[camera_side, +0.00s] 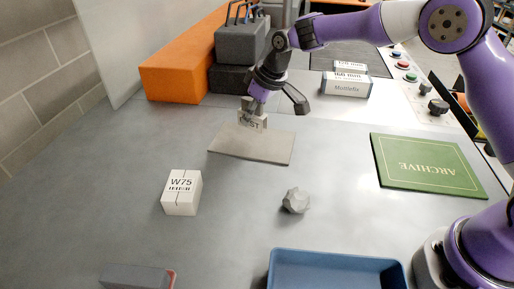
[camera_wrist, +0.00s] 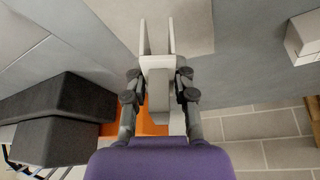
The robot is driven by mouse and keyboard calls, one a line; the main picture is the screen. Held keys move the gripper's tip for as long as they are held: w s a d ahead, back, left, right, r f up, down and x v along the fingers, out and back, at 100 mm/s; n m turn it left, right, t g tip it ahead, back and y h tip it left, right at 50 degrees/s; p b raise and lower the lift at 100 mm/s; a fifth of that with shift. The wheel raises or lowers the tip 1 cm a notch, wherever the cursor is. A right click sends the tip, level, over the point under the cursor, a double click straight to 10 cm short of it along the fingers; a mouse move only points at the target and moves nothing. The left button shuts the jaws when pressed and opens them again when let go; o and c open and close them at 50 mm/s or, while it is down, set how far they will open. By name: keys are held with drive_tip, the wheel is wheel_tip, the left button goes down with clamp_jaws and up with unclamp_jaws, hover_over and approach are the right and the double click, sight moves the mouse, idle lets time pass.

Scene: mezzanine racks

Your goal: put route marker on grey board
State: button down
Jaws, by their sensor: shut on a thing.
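The route marker (camera_side: 251,124), a small pale block with dark lettering that looks like "WEST", is in my gripper (camera_side: 253,108). My gripper is shut on it, pointing down over the far part of the grey board (camera_side: 250,150). The board is a thin flat slab on the table. I cannot tell whether the marker touches the board. In the wrist view the marker (camera_wrist: 157,80) shows between the fingers of my gripper (camera_wrist: 157,62), with part of the board (camera_wrist: 192,22) beyond them.
A green ARCHIVE book (camera_side: 428,166) lies right, a blue tray (camera_side: 335,262) in front. An orange block (camera_side: 185,68), dark grey blocks (camera_side: 240,45) and white boxes (camera_side: 346,84) stand behind.

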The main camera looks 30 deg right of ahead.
drive_tip(key=shift+w+d+f, duration=0.1)
drive_tip(key=shift+d+f, duration=0.05)
drive_tip(key=shift+f, duration=1.95)
drive_tip(key=shift+f, duration=0.1)
drive_tip(key=c, duration=0.7)
unclamp_jaws()
